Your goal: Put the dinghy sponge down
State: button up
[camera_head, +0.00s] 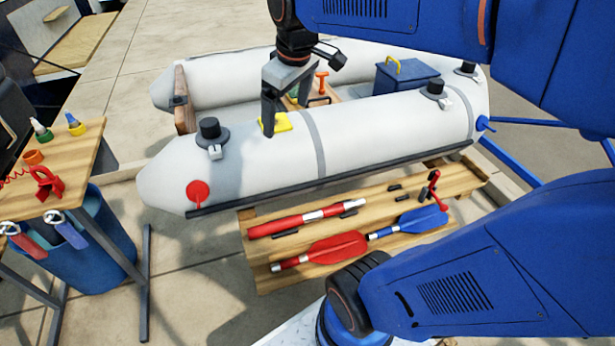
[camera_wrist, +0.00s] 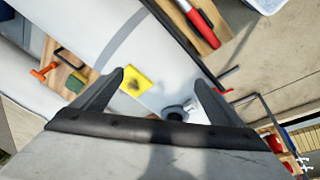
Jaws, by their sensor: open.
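The dinghy sponge is a yellow block (camera_head: 282,122) that appears to lie on top of the white near tube of the inflatable dinghy (camera_head: 370,130). In the wrist view the sponge (camera_wrist: 137,82) shows a dark patch on its face. My gripper (camera_head: 272,112) is pointing down over the tube at the sponge. In the wrist view its jaws (camera_wrist: 159,79) are apart, with the sponge beyond them, nearer the left finger. One finger partly covers the sponge in the head view. I cannot tell whether a finger touches it.
A blue box (camera_head: 407,77) with a yellow handle stands inside the dinghy. Black fittings (camera_head: 210,130) rise from the tube. A wooden bench (camera_head: 370,205) in front holds red and blue paddles. A small wooden table (camera_head: 75,160) with bottles stands at left.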

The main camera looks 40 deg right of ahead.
jog(key=s+a+f+m, duration=0.2)
jog(key=s+f, duration=0.2)
jog(key=s, duration=0.2)
jog(key=s+a+f+m+t, duration=0.1)
jog(key=s+f+m, duration=0.1)
jog(key=s+f, duration=0.2)
jog(key=s, duration=0.3)
jog(key=shift+s+a+f, duration=0.15)
jog(key=shift+a+f, duration=0.2)
jog(key=shift+o, duration=0.5)
jog(key=shift+r, duration=0.1)
